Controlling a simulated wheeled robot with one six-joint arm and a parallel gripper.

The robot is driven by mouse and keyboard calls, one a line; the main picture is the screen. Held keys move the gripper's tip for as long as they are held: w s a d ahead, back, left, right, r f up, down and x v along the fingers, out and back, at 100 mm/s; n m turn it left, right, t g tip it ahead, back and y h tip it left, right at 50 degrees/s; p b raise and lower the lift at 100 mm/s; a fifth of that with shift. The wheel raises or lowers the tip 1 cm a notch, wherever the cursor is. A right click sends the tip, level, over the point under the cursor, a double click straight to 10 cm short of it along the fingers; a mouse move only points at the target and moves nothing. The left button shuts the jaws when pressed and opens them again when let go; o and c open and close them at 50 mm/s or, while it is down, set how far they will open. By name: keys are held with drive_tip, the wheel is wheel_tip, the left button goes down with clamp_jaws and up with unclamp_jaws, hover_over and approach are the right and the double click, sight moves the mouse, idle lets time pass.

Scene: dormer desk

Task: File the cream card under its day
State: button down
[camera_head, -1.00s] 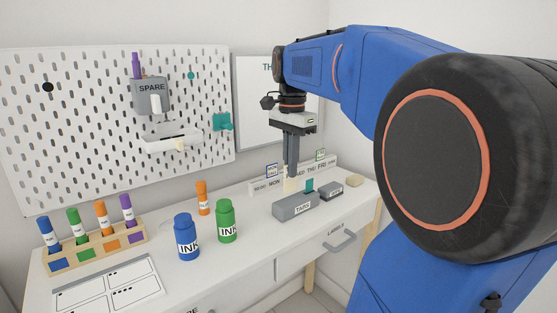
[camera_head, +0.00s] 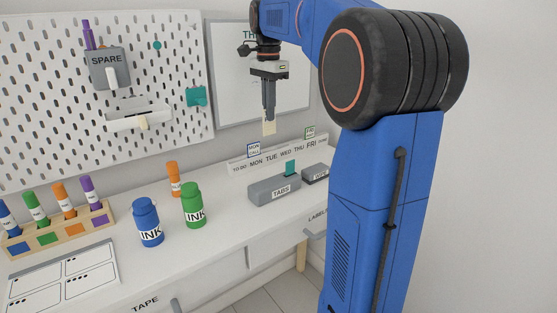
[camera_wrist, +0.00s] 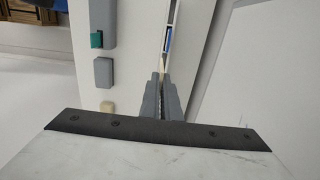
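The cream card (camera_head: 269,128) hangs from my gripper (camera_head: 269,115), whose fingers are shut on its upper part. The card is in the air above the day rail (camera_head: 236,169), apart from it, and looks blank from here. The rail's labels run from TO-DO through MON, TUE, WED, THU and FRI to a small last label. A blue-edged card (camera_head: 254,150) stands at the MON part and a green-edged card (camera_head: 310,132) at the FRI part. In the wrist view my gripper (camera_wrist: 163,80) has its fingers close together; the cream card is barely visible edge-on there.
A grey TABS box (camera_head: 273,191) with a teal tab and a smaller grey box (camera_head: 316,174) stand before the rail. Green (camera_head: 193,204) and blue (camera_head: 148,222) ink bottles and an orange marker (camera_head: 174,179) are to the left. A whiteboard (camera_head: 228,90) hangs behind my gripper.

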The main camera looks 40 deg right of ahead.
drive_tip(key=shift+w+d+f, duration=0.1)
drive_tip(key=shift+w+f, duration=0.05)
drive_tip(key=shift+f, duration=1.5)
drive_tip(key=shift+w+d+f, duration=0.1)
drive_tip(key=shift+w+f, duration=0.1)
drive_tip(key=shift+f, duration=1.45)
drive_tip(key=shift+w+d+f, duration=0.1)
drive_tip(key=shift+w+f, duration=0.05)
drive_tip(key=shift+f, duration=1.5)
drive_tip(key=shift+f, duration=0.15)
drive_tip(key=c, duration=2)
unclamp_jaws()
wheel_tip(320, 180, up, 12)
drive_tip(key=shift+s, duration=0.1)
